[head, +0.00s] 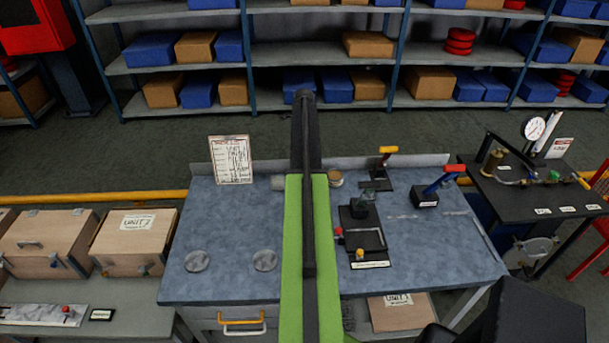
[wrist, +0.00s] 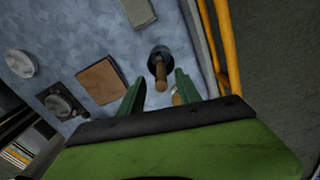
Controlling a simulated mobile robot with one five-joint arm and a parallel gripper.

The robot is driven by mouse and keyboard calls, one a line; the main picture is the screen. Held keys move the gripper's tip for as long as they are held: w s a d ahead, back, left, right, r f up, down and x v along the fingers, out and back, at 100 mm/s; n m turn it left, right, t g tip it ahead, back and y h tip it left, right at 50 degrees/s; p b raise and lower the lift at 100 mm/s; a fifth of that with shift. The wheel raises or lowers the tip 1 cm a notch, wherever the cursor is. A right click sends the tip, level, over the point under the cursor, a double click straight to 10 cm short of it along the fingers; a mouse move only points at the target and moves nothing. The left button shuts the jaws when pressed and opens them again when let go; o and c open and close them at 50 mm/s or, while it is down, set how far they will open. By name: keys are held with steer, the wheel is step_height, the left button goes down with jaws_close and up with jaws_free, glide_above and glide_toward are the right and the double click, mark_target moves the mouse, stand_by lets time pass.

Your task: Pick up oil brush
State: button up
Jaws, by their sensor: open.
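In the wrist view, the oil brush (wrist: 160,74) seems to be the brown-handled thing standing in a dark round pot (wrist: 153,58) on the blue-grey bench. Its handle points toward the camera. My gripper (wrist: 160,82) is open, with one green finger on either side of the handle in the picture. I cannot tell how far the fingertips are above or from the handle. Nothing is held. In the head view, my arm covers the middle of the bench, and I cannot make out the brush there.
In the head view, the bench (head: 232,220) bears a paper sign (head: 231,159), grey discs (head: 265,260) and a black fixture (head: 365,240) right of my arm. A dark gauge table (head: 520,190) stands at the right. A yellow rail (wrist: 232,62) runs beside the bench.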

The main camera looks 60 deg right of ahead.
step_height(320, 180, down, 5)
steer(key=b, duration=0.4)
steer(key=shift+w+d+f, duration=0.1)
steer(key=shift+r, duration=0.2)
jaws_close()
